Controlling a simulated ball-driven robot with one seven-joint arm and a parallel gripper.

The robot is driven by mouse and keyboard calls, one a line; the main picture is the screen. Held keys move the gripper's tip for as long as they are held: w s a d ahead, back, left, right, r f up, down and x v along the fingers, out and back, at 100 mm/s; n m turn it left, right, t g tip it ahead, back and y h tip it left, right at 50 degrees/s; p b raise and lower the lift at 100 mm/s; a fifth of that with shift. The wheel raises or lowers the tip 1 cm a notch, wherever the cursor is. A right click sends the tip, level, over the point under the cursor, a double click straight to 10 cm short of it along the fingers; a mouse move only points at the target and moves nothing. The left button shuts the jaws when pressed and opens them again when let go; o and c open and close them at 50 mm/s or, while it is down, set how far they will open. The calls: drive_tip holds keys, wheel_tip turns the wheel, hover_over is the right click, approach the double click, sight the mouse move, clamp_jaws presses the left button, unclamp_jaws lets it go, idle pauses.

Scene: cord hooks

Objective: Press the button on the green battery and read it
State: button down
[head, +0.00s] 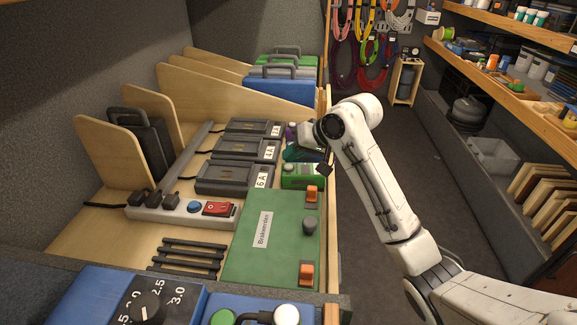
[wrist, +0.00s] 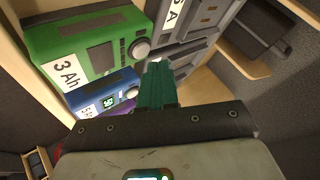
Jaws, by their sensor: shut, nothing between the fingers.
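The green battery (head: 303,176) sits by the right edge of the bench, beside the grey chargers. In the wrist view the green battery (wrist: 82,50) is marked 3 Ah, with a dark display (wrist: 101,58) and a round pale grey button (wrist: 139,48). No reading shows on that display. My gripper (wrist: 156,68) is shut and empty. Its teal fingertips are just beside the button, toward the charger; I cannot tell whether they touch it. In the head view my gripper (head: 300,154) is over the batteries, partly hidden by my arm.
Grey chargers (head: 235,177) lie left. A green board (head: 280,238) with orange clips lies nearer. The aisle floor (head: 400,160) is clear.

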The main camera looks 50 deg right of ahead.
sight(293, 169)
drive_tip(key=shift+f, duration=0.2)
drive_tip(key=shift+f, duration=0.2)
drive_tip(key=shift+f, duration=0.4)
idle(0.9)
drive_tip(key=shift+r+p, duration=0.1)
drive_tip(key=shift+p, duration=0.2)
drive_tip(key=shift+r+p, duration=0.75)
drive_tip(key=shift+p, duration=0.15)
wheel_tip(293, 169, up, 5)
drive_tip(key=p, duration=0.5)
idle(1.0)
